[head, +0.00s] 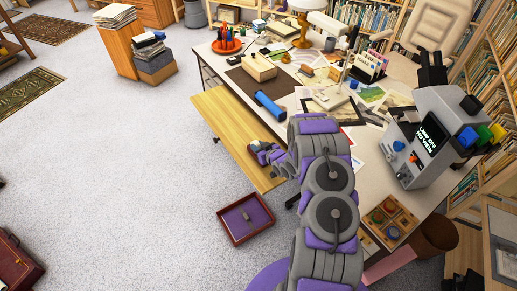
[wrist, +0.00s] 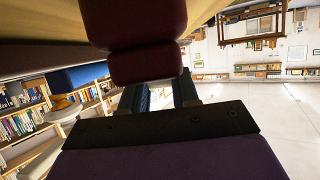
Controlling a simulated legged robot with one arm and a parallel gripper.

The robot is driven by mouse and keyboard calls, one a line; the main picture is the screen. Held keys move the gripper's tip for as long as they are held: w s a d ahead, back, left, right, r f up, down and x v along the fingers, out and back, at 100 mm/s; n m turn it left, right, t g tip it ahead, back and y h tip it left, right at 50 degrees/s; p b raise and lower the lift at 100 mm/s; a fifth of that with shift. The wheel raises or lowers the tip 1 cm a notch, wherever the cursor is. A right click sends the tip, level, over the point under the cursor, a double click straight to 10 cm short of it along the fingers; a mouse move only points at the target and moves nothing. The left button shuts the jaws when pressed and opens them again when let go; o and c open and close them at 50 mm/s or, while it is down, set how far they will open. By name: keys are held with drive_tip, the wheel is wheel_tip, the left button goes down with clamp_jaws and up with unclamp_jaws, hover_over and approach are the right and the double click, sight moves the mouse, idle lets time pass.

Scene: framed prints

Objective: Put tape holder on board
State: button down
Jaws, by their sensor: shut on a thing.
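A pale wooden board (head: 222,112) extends along the front of the desk in the head view. My gripper (head: 262,152) is low at the board's near end, beside its edge; the arm partly covers that area. In the wrist view my gripper (wrist: 160,93) is shut on a dark red block (wrist: 145,65) under a tan surface. I cannot tell whether this block is part of the board. A blue oblong object (head: 268,105) lies at the desk's front edge, beside the board. I cannot tell for certain which object is the tape holder.
The desk (head: 385,185) is crowded with papers, a wooden box (head: 258,68), a lamp and a grey machine (head: 430,140). A red tray (head: 246,219) lies on the floor near my arm. Open carpet (head: 110,150) is on the left.

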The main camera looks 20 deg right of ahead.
drive_tip(key=c, duration=0.8)
unclamp_jaws()
drive_tip(key=shift+f, duration=0.1)
drive_tip(key=shift+c, duration=0.2)
